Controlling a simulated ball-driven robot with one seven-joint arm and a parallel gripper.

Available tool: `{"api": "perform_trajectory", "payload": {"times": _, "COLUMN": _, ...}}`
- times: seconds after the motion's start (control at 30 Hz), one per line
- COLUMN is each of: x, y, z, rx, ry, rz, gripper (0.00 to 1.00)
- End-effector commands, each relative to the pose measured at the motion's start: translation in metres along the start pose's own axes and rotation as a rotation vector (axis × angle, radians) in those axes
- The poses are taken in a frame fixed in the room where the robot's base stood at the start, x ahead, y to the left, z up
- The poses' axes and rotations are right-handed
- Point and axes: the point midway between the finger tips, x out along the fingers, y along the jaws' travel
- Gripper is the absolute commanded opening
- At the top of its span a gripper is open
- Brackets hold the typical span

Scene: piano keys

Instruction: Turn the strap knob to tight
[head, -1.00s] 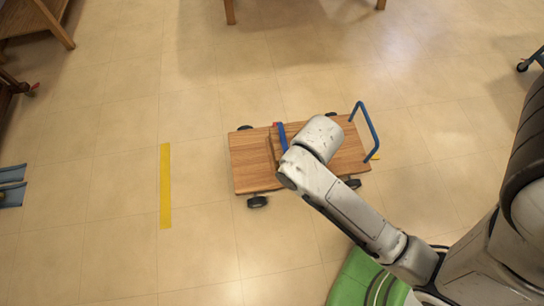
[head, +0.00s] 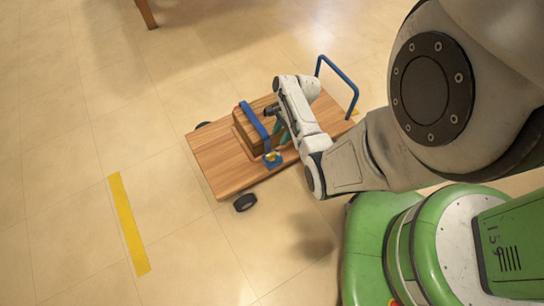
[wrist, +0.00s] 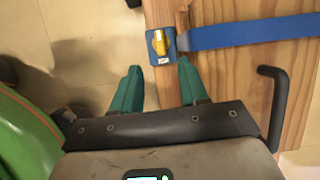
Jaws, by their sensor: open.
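The strap knob is a small yellow knob (wrist: 159,42) on a blue plate at the end of a blue strap (wrist: 250,32). It also shows in the head view (head: 272,157), at the cart's near edge. The knob's long side runs roughly up and down in the wrist view. The strap crosses a wooden block (head: 244,130) on the wooden cart (head: 215,165). My gripper (wrist: 159,67) is open and empty. Its teal fingertips are just short of the knob, which lies ahead between their lines; no contact shows. In the head view my arm partly hides the gripper.
The cart has a blue handle (head: 340,85) at its right end and dark wheels (head: 245,202). A yellow floor stripe (head: 129,222) lies to the left. A wooden furniture leg (head: 146,14) stands at the top. The floor left of the cart is clear.

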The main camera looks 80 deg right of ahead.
Motion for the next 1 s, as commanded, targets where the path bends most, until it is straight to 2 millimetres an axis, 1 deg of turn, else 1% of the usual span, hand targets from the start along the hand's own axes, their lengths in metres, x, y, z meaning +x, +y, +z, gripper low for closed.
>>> {"api": "perform_trajectory", "payload": {"times": 0.03, "x": 0.005, "y": 0.0, "z": -0.004, "rx": 0.014, "ry": -0.003, "rz": -0.002, "gripper": 0.44}}
{"api": "perform_trajectory", "payload": {"times": 0.17, "x": 0.019, "y": 0.001, "z": -0.004, "rx": 0.02, "ry": -0.005, "rz": 0.0, "gripper": 0.44}}
{"api": "perform_trajectory", "payload": {"times": 0.4, "x": 0.064, "y": 0.001, "z": -0.005, "rx": 0.016, "ry": -0.003, "rz": 0.001, "gripper": 0.44}}
{"api": "perform_trajectory", "payload": {"times": 0.6, "x": 0.094, "y": 0.0, "z": -0.004, "rx": 0.016, "ry": -0.003, "rz": 0.0, "gripper": 0.44}}
{"api": "perform_trajectory", "payload": {"times": 0.7, "x": 0.102, "y": 0.0, "z": -0.003, "rx": 0.015, "ry": -0.003, "rz": -0.001, "gripper": 0.44}}
{"api": "perform_trajectory", "payload": {"times": 0.8, "x": 0.107, "y": 0.0, "z": -0.003, "rx": 0.016, "ry": -0.003, "rz": -0.001, "gripper": 0.44}}
{"api": "perform_trajectory", "payload": {"times": 1.0, "x": 0.108, "y": 0.0, "z": -0.002, "rx": 0.015, "ry": -0.003, "rz": -0.001, "gripper": 0.44}}
